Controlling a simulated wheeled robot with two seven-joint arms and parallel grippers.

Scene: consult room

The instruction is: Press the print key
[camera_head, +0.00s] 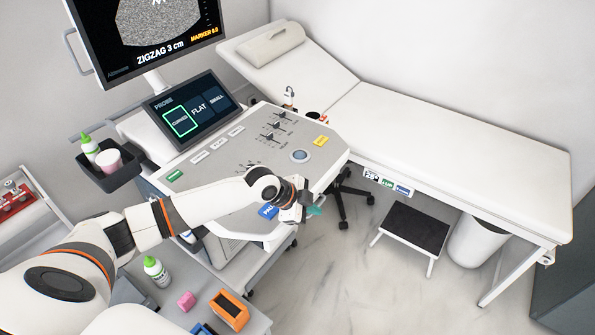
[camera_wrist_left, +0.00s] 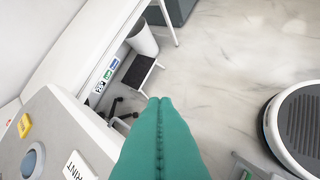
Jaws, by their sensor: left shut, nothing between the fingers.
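The ultrasound console panel (camera_head: 240,150) slopes in the middle of the head view. In the left wrist view a white key (camera_wrist_left: 77,168) with dark letters, partly cut off and reading like "RINT", lies on the panel (camera_wrist_left: 55,120) at the lower left. In the head view I cannot make this key out; my left wrist covers that corner. My left gripper (camera_head: 314,211) has teal fingers, shut and empty, at the panel's front right edge. In the left wrist view its fingertips (camera_wrist_left: 160,101) show to the right of the key, over the floor and apart from it. My right gripper is not in view.
A blue key (camera_head: 268,211), a yellow key (camera_head: 321,141), a green key (camera_head: 175,175) and a trackball (camera_head: 300,156) are on the panel. A touchscreen (camera_head: 193,112) stands behind. An exam couch (camera_head: 440,130) and step stool (camera_head: 413,228) are at right. Open floor lies in front.

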